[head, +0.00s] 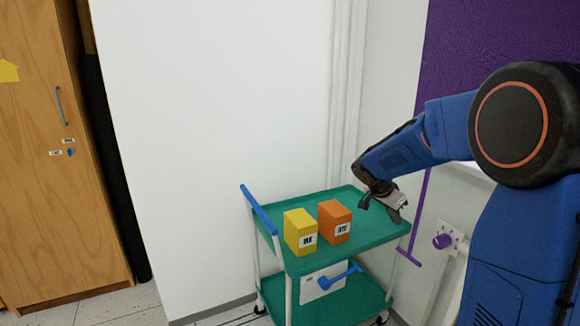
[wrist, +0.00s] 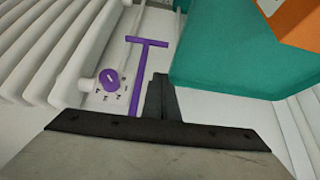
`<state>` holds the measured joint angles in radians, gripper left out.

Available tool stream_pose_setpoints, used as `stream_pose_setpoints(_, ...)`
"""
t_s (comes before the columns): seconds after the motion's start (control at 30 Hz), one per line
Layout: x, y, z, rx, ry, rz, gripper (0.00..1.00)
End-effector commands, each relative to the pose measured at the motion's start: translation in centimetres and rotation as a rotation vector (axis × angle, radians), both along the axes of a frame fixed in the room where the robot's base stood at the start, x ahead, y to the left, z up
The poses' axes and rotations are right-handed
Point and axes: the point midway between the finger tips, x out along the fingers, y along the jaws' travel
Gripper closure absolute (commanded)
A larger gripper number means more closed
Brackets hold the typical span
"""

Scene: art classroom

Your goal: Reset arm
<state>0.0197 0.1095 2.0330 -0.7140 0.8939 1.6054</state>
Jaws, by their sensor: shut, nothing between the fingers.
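My blue arm reaches in from the right in the head view. My gripper (head: 396,211) hangs over the right end of the green cart top (head: 293,264), to the right of the orange box. In the wrist view my gripper (wrist: 160,92) shows its dark fingers together, with nothing between them. An orange box (head: 335,222) and a yellow box (head: 300,232), both with black-lettered white labels, stand upright on the cart top. My gripper is apart from both. The orange box also shows at the top right of the wrist view (wrist: 297,22).
The cart has a blue side handle (head: 259,210) and a lower green shelf (head: 335,300). A purple T-shaped bar (head: 411,255) and a purple knob (head: 442,241) are by the right wall, near a radiator (wrist: 30,50). A wooden cabinet (head: 60,200) stands left.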

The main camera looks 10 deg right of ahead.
Motion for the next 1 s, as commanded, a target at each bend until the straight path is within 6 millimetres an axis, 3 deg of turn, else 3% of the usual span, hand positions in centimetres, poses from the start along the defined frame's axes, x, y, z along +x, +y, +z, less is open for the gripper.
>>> stream_pose_setpoints(0.23,-6.2,1.9,3.0,0.039,0.059,0.147,1.00)
stream_pose_setpoints(0.5,-14.0,4.4,5.1,0.083,0.124,0.357,1.00)
stream_pose_setpoints(1.0,-27.6,9.6,5.6,0.130,0.173,0.798,1.00)
